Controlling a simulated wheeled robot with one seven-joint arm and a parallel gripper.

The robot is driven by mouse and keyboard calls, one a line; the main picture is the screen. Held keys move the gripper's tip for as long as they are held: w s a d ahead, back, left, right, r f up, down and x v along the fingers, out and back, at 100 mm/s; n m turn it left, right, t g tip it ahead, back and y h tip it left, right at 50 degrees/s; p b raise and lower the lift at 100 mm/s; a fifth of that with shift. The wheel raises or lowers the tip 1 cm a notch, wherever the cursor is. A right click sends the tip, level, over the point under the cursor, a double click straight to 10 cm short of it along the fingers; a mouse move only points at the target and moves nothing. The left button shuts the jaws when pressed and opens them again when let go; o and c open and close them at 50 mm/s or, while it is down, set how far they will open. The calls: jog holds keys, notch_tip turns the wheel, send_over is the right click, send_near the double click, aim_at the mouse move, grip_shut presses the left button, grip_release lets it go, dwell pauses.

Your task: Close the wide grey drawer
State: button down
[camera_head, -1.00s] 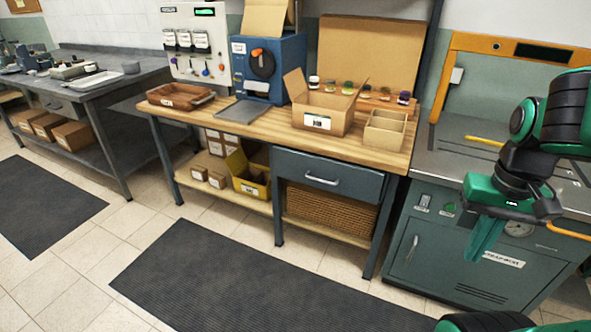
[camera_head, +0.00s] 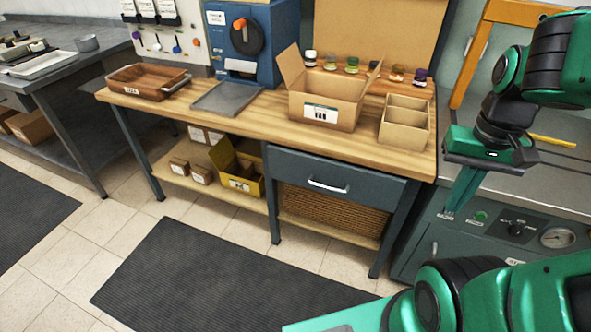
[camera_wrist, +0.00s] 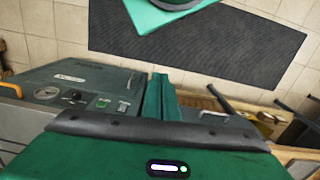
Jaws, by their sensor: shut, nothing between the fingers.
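The wide grey drawer (camera_head: 338,184) is set under the right part of the wooden workbench, with a pale bar handle (camera_head: 328,186) across its front. I cannot tell how far its front stands out from the bench. In the wrist view, part of a grey front with a handle, likely this drawer (camera_wrist: 207,116), shows just right of my fingers. My gripper (camera_head: 448,212) is shut and empty, with green fingers pointing down. In the head view it is right of the drawer, in front of the green-grey cabinet, apart from the handle.
The workbench (camera_head: 210,121) carries an open cardboard box (camera_head: 325,100), a divided box (camera_head: 405,118), a wooden tray (camera_head: 148,83) and several small jars. A woven basket (camera_head: 330,208) sits below the drawer. The cabinet (camera_head: 430,240) stands to the right. A dark mat (camera_head: 220,275) covers clear floor in front.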

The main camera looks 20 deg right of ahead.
jog(key=shift+w, duration=0.1)
jog(key=n+t+h, duration=1.1)
jog(key=n+t, duration=0.4)
jog(key=n, duration=2)
send_near(302, 168)
jog(key=x, duration=0.6)
jog(key=shift+w+d+f, duration=0.1)
jog(key=shift+w+d, duration=0.05)
jog(key=shift+w, duration=0.1)
